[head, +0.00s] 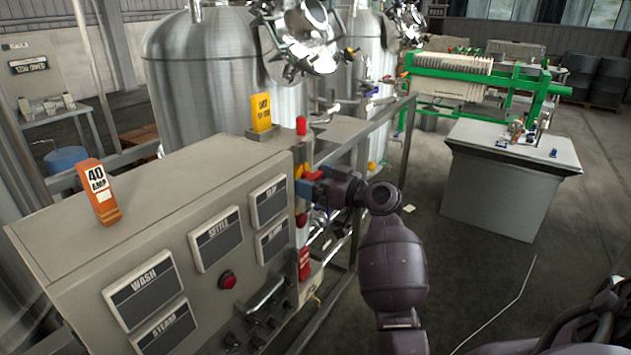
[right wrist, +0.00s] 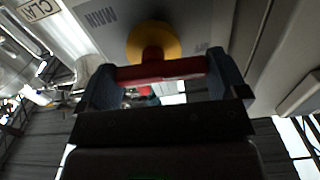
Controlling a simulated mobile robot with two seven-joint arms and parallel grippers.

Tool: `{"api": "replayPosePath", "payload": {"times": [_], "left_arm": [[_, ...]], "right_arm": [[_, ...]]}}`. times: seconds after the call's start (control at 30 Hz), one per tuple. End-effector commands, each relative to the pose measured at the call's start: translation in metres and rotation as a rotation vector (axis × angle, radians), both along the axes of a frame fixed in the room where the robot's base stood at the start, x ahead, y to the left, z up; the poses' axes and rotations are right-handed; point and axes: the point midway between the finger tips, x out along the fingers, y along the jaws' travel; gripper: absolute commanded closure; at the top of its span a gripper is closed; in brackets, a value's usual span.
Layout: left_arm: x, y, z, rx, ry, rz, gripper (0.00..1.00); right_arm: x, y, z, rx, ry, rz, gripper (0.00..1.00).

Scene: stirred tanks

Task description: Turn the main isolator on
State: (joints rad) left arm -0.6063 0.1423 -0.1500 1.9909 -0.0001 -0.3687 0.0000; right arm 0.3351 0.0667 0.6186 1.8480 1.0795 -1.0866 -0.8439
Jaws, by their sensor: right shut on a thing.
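The main isolator is a red handle (right wrist: 162,70) on a round yellow plate (right wrist: 152,42), fixed to a grey panel face lettered "MAIN" in the right wrist view. In the head view its red handle (head: 313,175) shows at the right end of the grey control cabinet (head: 165,185). My right gripper (head: 308,186) reaches it from the right. In the right wrist view the gripper's two blue fingers (right wrist: 163,78) are shut on the two ends of the red bar, which lies across between them. My left gripper is not in view.
An orange "40 AMP" block (head: 99,191) and a yellow tagged block (head: 261,112) stand on the cabinet top. Steel tanks (head: 200,70) and a grey frame rail (head: 370,125) are behind. Open floor (head: 480,260) lies to the right, with a grey bench (head: 505,190) beyond.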

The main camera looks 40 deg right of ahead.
Motion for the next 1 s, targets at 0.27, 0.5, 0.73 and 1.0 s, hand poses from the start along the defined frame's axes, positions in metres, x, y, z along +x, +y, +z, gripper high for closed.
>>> {"api": "replayPosePath", "payload": {"times": [0.27,0.5,0.73,1.0], "left_arm": [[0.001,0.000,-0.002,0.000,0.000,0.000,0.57],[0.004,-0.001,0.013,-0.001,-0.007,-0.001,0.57],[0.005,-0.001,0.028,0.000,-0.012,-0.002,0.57],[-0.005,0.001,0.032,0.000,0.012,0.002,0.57]], "right_arm": [[0.000,-0.001,0.000,0.167,0.075,0.001,0.32],[0.000,-0.001,0.004,0.380,0.162,0.000,0.32],[0.000,-0.003,0.006,0.583,0.245,-0.001,0.32],[0.001,-0.004,0.006,0.819,0.342,-0.001,0.32]]}}
